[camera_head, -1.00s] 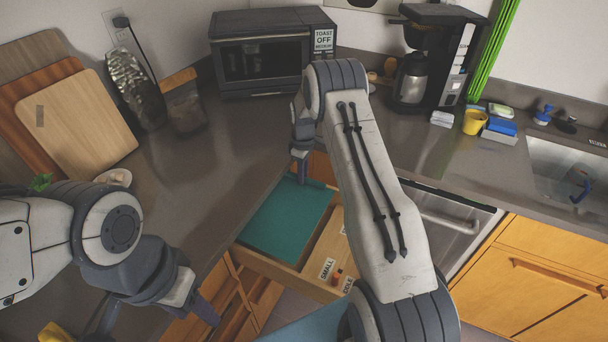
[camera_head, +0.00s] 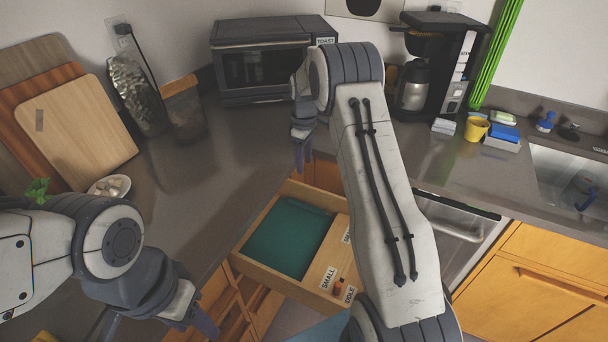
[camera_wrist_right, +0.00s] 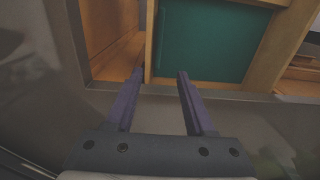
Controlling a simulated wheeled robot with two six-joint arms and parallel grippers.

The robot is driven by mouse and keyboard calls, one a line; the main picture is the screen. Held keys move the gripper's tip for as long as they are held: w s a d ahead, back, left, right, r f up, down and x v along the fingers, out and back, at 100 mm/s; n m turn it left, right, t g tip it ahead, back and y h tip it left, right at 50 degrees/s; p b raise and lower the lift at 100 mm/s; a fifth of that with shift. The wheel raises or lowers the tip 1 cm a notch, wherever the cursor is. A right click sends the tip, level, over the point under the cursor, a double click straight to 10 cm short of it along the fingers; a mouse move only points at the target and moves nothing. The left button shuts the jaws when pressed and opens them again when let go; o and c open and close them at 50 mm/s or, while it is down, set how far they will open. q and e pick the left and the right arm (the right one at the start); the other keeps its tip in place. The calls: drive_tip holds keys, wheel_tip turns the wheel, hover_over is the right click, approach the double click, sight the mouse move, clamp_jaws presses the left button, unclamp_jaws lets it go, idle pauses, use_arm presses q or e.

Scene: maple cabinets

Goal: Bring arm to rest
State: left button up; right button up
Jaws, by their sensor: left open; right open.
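My right gripper (camera_head: 303,157) hangs over the counter edge, just behind the open drawer (camera_head: 268,272). In the right wrist view my right gripper (camera_wrist_right: 160,75) has its two fingers apart with nothing between them. The drawer's green-lined compartment (camera_wrist_right: 212,40) lies beyond the fingertips. My left gripper (camera_head: 160,326) is low at the left, partly hidden by its own wrist and cut by the frame's lower edge. It is open, and I see nothing held in it.
The drawer has a wooden section with labels such as SMALL (camera_head: 328,278) and a small orange item (camera_head: 338,285). A toaster oven (camera_head: 268,60), coffee maker (camera_head: 432,65), yellow cup (camera_head: 476,128), cutting boards (camera_head: 75,130) and a bowl (camera_head: 110,187) stand on the counter. Mid-counter is clear.

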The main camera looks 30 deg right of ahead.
drive_tip(key=s+a+r, duration=0.5)
drive_tip(key=s+a, duration=0.1)
drive_tip(key=a, duration=0.4)
drive_tip(key=s+a+r, duration=0.5)
drive_tip(key=a+r, duration=0.1)
drive_tip(key=a, duration=0.4)
drive_tip(key=s+a, duration=0.3)
drive_tip(key=s, duration=1)
drive_tip(key=s+a+y, duration=0.1)
drive_tip(key=s+a, duration=0.1)
drive_tip(key=s, duration=1.2)
drive_tip(key=shift+a, duration=0.4)
